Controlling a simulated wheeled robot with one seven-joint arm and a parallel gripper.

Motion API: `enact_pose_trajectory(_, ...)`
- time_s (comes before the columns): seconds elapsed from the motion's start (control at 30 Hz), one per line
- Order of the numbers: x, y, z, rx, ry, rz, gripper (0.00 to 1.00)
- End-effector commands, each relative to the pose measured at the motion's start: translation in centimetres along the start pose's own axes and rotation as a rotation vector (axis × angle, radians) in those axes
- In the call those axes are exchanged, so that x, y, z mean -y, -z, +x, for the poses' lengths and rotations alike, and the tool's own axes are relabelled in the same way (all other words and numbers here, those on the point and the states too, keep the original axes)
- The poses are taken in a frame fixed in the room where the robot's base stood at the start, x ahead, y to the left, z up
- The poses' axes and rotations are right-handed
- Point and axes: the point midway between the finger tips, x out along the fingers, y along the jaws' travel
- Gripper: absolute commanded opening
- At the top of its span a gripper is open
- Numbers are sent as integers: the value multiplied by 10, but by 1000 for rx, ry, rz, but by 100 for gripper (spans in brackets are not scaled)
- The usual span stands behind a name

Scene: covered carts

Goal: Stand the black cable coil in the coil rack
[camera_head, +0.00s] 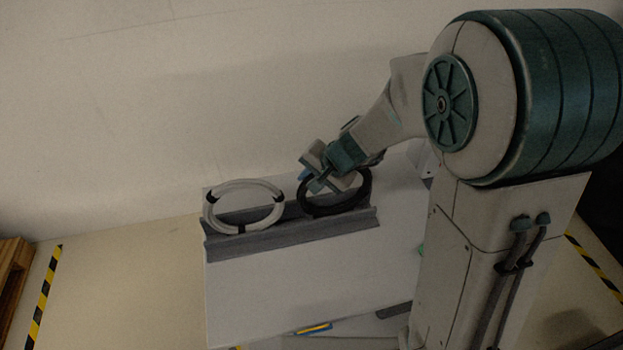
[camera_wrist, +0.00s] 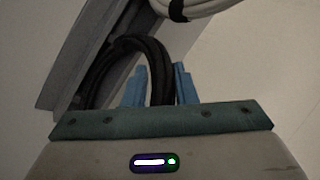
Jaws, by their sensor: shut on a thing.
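The black cable coil (camera_head: 364,200) is upright at the right part of the grey coil rack (camera_head: 290,234) in the head view. Its lower edge is behind the rack's front wall, and I cannot tell whether it rests on the bottom. My gripper (camera_head: 316,184) is at the coil's upper edge. In the wrist view the blue fingertips of my gripper (camera_wrist: 157,87) are on either side of the black cable coil (camera_wrist: 128,48), shut on its ring. The grey rack (camera_wrist: 85,45) runs behind the coil there.
A white cable coil (camera_head: 243,185) with black ties stands at the left part of the rack; it also shows in the wrist view (camera_wrist: 205,8). The rack is on a white cart top (camera_head: 290,285), whose front area is largely clear. A wall rises close behind.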

Motion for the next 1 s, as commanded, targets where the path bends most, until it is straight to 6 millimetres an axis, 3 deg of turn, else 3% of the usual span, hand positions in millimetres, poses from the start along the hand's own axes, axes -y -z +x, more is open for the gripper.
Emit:
enact_pose_trajectory(0.27, 0, 0, 0, -1, 1, -1, 0)
enact_pose_trajectory(0.3, 0, 0, 0, -1, 1, -1, 28)
enact_pose_trajectory(0.4, 0, 0, 0, -1, 1, -1, 50)
enact_pose_trajectory(0.77, 0, 0, -5, -1, 1, 1, 50)
enact_pose_trajectory(1.0, 2, 1, -44, -4, 4, -2, 50)
